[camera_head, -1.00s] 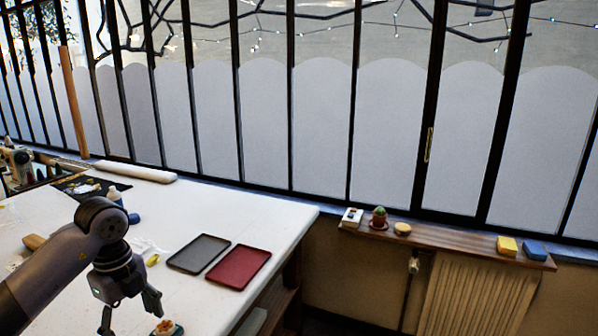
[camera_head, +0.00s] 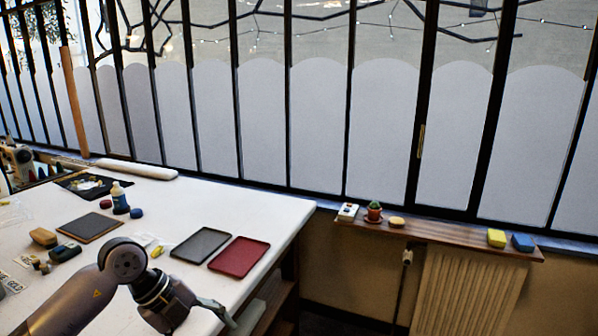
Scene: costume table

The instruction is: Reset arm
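My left arm comes in from the lower left over the white table (camera_head: 160,205). Its gripper (camera_head: 222,312) is at the bottom edge of the view, close to the table's right front edge. One grey finger shows clearly, pointing right and down. The other finger is not clear, so I cannot tell the opening. I see nothing held in it. My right gripper is not in view.
A grey tray (camera_head: 201,245) and a red tray (camera_head: 239,257) lie beyond the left gripper.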

